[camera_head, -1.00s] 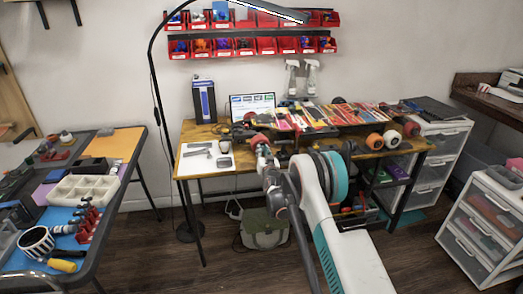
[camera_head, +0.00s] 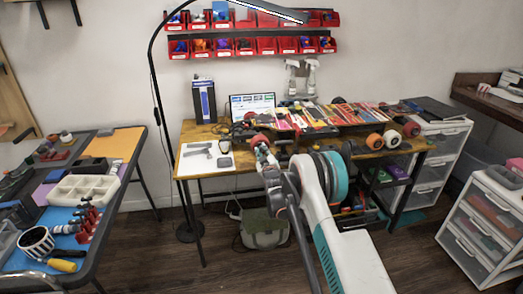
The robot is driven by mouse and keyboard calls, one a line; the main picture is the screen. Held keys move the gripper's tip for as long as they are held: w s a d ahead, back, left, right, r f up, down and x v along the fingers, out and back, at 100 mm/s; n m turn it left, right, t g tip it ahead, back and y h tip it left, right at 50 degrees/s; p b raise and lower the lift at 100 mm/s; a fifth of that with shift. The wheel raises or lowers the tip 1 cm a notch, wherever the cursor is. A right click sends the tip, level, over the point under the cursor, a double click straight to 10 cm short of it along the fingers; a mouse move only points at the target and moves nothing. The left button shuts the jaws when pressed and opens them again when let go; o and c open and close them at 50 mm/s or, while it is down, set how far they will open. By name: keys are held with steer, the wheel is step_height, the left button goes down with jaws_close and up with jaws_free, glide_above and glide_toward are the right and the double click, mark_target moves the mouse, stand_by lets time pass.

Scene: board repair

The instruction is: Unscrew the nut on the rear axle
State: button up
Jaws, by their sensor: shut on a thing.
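A skateboard (camera_head: 318,117) with a colourful graphic lies on the wooden workbench (camera_head: 192,135). Red wheels show at its left end, with the near red wheel (camera_head: 258,140) facing me. Orange wheels (camera_head: 375,141) show at the right. My arm reaches forward over the bench's front edge. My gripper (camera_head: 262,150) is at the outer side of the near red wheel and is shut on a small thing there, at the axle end. The nut itself is too small and too covered by the gripper to make out.
White sheet with dark tools (camera_head: 208,157) lies on the bench left of my gripper. A laptop screen (camera_head: 252,104) and spray bottles (camera_head: 312,75) stand behind. A lamp arm (camera_head: 153,90) rises at left. A cluttered side table (camera_head: 125,155) stands left; white drawers (camera_head: 490,232) stand right.

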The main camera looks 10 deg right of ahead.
steer(key=n, duration=0.3)
steer(key=o, duration=1)
steer(key=shift+c, duration=1.1)
steer(key=m, duration=0.5)
steer(key=shift+m, duration=0.3)
